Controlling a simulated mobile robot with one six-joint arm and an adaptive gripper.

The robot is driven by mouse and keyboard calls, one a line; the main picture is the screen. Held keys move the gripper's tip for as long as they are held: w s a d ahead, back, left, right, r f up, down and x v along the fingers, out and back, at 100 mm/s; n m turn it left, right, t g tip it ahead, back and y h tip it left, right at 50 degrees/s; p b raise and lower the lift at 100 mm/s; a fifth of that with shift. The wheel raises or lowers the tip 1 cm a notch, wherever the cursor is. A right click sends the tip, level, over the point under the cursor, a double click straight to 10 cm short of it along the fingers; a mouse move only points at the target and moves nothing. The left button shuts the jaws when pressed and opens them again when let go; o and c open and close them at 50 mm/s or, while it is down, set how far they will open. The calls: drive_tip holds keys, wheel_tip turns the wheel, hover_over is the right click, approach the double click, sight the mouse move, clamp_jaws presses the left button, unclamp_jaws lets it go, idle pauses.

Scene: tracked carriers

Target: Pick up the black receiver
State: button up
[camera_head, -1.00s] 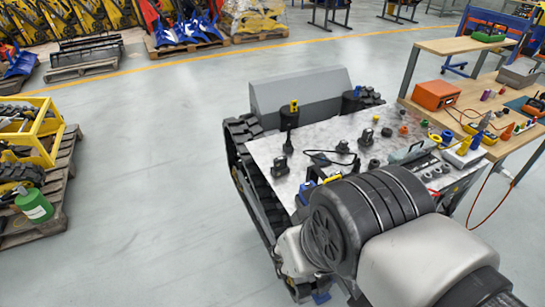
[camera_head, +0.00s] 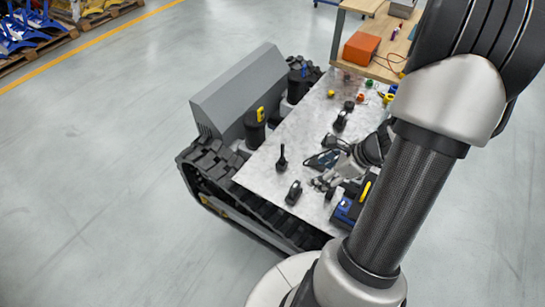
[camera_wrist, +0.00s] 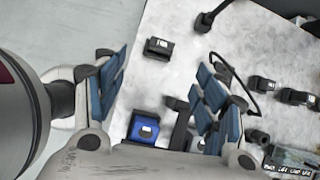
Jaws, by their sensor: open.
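Several black devices stand on the pale speckled top (camera_head: 300,140) of a tracked carrier, and I cannot tell for certain which is the receiver. A small black block (camera_head: 293,192) stands near the left edge; what seems to be the same block, with a pale label, shows in the wrist view (camera_wrist: 158,47). A slim upright black device (camera_head: 281,158) stands behind it, and a dark device shows at the wrist view's top (camera_wrist: 208,20). My gripper (camera_head: 325,183) is low over the top, its blue-padded fingers (camera_wrist: 160,92) spread wide and empty. The block lies beyond the fingertips.
A blue-and-black box (camera_head: 345,212) sits close by; its blue part lies between the fingers in the wrist view (camera_wrist: 147,128). A black cable (camera_wrist: 235,75) loops at the right. A grey housing (camera_head: 240,90) flanks the carrier. Open floor lies left.

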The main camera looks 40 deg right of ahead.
wheel_tip(320, 180, down, 2)
drive_tip(key=m, duration=0.1)
drive_tip(key=b, duration=0.5)
approach(296, 186)
drive_tip(key=x, duration=0.5)
drive_tip(key=shift+s+d+f, duration=0.15)
drive_tip(key=shift+s+f, duration=0.05)
drive_tip(key=shift+s, duration=0.1)
drive_tip(key=shift+w+b+x, duration=0.15)
drive_tip(key=shift+b+x, duration=0.5)
drive_tip(key=shift+x, duration=0.9)
drive_tip(key=shift+w+b+x, duration=0.15)
drive_tip(key=shift+b+x, duration=0.5)
drive_tip(key=shift+x, duration=0.85)
drive_tip(key=shift+r, duration=0.2)
drive_tip(key=shift+c, duration=0.6)
drive_tip(key=c, duration=1.1)
